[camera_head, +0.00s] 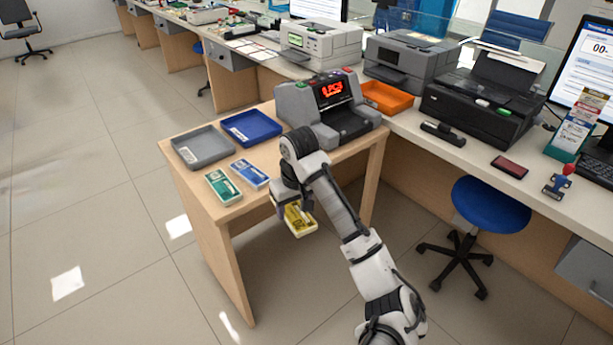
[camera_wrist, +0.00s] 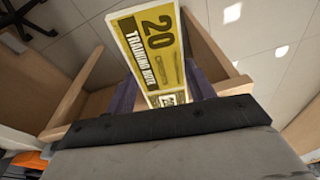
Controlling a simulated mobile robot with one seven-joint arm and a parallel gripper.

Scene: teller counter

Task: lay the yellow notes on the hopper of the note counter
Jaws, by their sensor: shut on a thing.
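The yellow notes (camera_head: 299,219) are a flat bundle held out past the front edge of the small wooden table, clear of its top. In the wrist view the notes (camera_wrist: 155,48) show a large "20" and "TRAINING NOTE". My gripper (camera_head: 290,207) is shut on them, with a dark finger on each side in the wrist view (camera_wrist: 163,96). The arm partly hides the gripper in the head view. The grey note counter (camera_head: 296,105) stands at the back right of the small table with a red lit display. It is apart from the notes; its hopper is partly hidden.
A grey tray (camera_head: 203,147), a blue tray (camera_head: 251,128), green notes (camera_head: 222,187) and blue notes (camera_head: 250,174) lie on the small table. An orange tray (camera_head: 386,98) is right of the counter. A blue stool (camera_head: 490,205) stands at right.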

